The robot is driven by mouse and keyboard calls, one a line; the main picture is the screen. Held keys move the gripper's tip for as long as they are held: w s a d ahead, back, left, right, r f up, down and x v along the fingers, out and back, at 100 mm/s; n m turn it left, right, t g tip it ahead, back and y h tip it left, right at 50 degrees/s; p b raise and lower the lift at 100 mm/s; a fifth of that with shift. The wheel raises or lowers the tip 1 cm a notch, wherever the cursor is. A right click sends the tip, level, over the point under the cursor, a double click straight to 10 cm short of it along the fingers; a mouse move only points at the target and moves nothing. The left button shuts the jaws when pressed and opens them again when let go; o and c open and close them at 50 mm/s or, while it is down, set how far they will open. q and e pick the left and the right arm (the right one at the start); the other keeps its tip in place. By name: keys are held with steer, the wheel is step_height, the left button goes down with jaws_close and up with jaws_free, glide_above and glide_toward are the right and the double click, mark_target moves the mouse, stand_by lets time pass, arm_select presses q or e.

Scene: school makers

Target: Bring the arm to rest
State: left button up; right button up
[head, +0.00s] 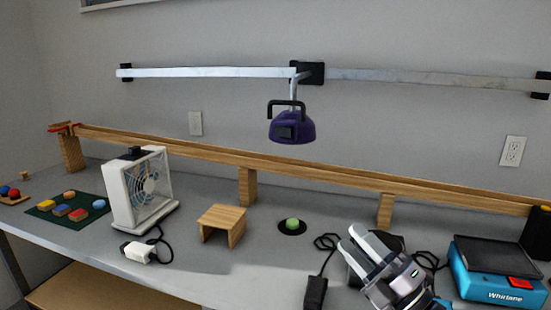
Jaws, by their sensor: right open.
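My right gripper (361,247) comes in from the bottom right of the head view, over the front right part of the workbench. Its two pale fingers point up and left and are apart, with nothing seen between them. It hides part of a dark object (392,243) behind it. My left gripper is not in view.
The grey bench (190,262) holds a white fan (138,190), a wooden stand (222,222), a green button (292,225), a black power block (316,292) and a blue Whirlane device (495,275). A wooden ramp (190,152) runs behind; a purple hanging unit (292,128) hangs above.

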steer(key=s+d+f+m+h, duration=0.2)
steer(key=s+f+m+h, duration=0.1)
steer(key=f+m, duration=0.35)
steer(key=s+d+f+m+g+h, duration=0.1)
steer(key=s+f+m+h, duration=0.3)
steer(key=f, duration=0.3)
steer(key=s+d+f+m+h, duration=0.2)
steer(key=f+m+h, duration=0.1)
steer(key=f+m, duration=0.35)
steer(key=s+f+m+g+h+p, duration=0.1)
steer(key=s+f+m+g, duration=0.5)
steer(key=s+f, duration=0.6)
steer(key=shift+s+d+f+m+h, duration=0.4)
steer(key=shift+s+h, duration=0.3)
steer(key=shift+s, duration=0.25)
steer(key=shift+r, duration=0.1)
